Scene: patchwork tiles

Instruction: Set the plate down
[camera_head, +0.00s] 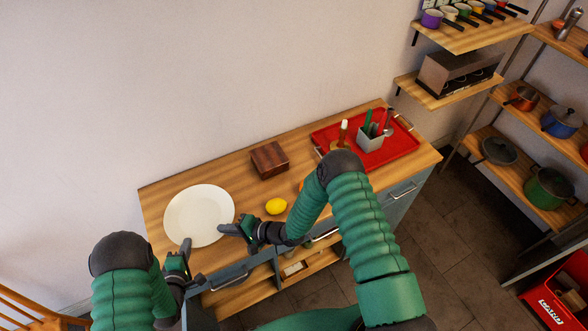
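A round white plate (198,212) is at the left end of the wooden counter (160,194), its face turned up. I cannot tell whether it rests on the counter or is held just above it. My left gripper (186,247) is at the plate's near edge, its fingertips at the rim. My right gripper (226,231) reaches in from the right, its fingertips at the plate's lower right rim. Whether either gripper is closed on the rim is too small to tell.
A brown wooden box (269,159) and a yellow lemon (276,206) lie right of the plate. A red tray (392,149) with a grey utensil holder (369,138) is at the right end.

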